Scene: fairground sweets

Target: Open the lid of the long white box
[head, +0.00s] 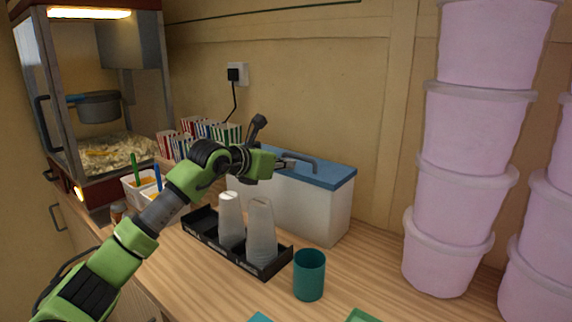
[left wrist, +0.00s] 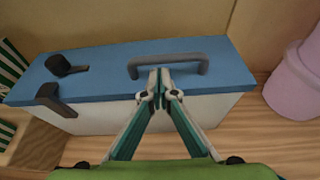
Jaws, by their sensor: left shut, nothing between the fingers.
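The long white box (head: 322,212) stands against the back wall with its blue lid (head: 335,175) closed. A grey bar handle (head: 304,160) rises from the lid. In the left wrist view the lid (left wrist: 110,88) and handle (left wrist: 185,60) lie straight ahead. My left gripper (head: 284,162) is at the handle; its fingertips (left wrist: 160,76) are together and empty. They overlap the front of the bar in the wrist view; I cannot tell whether they touch it. My arm hides the box's left end in the head view. My right gripper is not in view.
A black tray (head: 215,248) with clear cup stacks (head: 262,232) stands before the box. A teal cup (head: 309,275) is right of it. Pink tubs (head: 455,190) are stacked at right. Striped popcorn boxes (head: 190,135) and a popcorn machine (head: 110,165) are at left.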

